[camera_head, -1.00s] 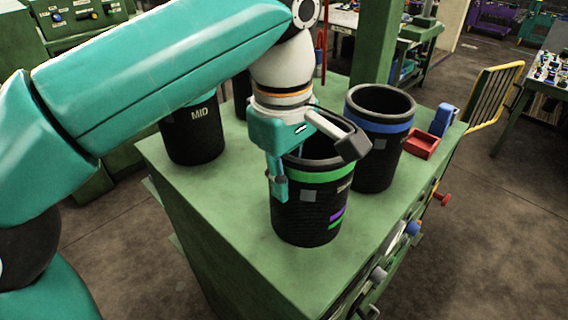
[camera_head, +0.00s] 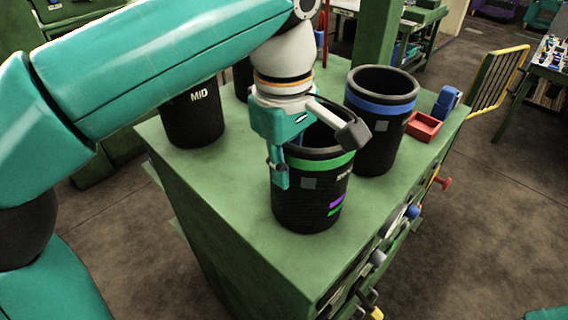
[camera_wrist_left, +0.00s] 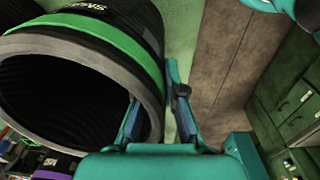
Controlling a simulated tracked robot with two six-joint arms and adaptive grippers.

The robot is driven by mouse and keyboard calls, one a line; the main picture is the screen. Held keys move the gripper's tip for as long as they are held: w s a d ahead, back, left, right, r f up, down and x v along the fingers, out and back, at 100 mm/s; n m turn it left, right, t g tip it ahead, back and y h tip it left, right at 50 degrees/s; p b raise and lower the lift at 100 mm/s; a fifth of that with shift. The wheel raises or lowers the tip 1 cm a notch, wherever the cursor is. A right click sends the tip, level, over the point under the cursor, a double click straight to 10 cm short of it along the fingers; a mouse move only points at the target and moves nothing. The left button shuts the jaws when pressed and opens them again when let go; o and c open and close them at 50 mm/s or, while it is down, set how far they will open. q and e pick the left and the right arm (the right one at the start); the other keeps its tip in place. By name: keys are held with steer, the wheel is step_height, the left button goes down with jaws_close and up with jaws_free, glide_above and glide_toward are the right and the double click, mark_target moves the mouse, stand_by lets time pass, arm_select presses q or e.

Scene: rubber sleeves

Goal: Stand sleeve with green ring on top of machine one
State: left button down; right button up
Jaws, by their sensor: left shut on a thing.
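The black sleeve with a green ring (camera_head: 312,200) stands upright on the green machine top (camera_head: 232,215), near its front edge; I cannot tell whether its base touches. It has small purple and green marks low on its side. My left gripper (camera_head: 281,160) is shut on its rim wall at the left side. In the left wrist view the gripper (camera_wrist_left: 158,115) has one finger inside the sleeve (camera_wrist_left: 95,30) and one outside. I see no number on the machine. My right gripper is not in view.
A sleeve with a blue ring (camera_head: 382,108) stands close behind to the right. A sleeve marked MID (camera_head: 191,120) stands at the left under my arm, with another dark sleeve partly hidden behind. A red tray (camera_head: 424,126) and a blue object (camera_head: 447,101) sit at the right edge.

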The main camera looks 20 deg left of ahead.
arm_select(q)
steer(key=shift+f, duration=0.2)
steer(key=c, duration=1.2)
jaws_free()
steer(key=shift+f, duration=0.1)
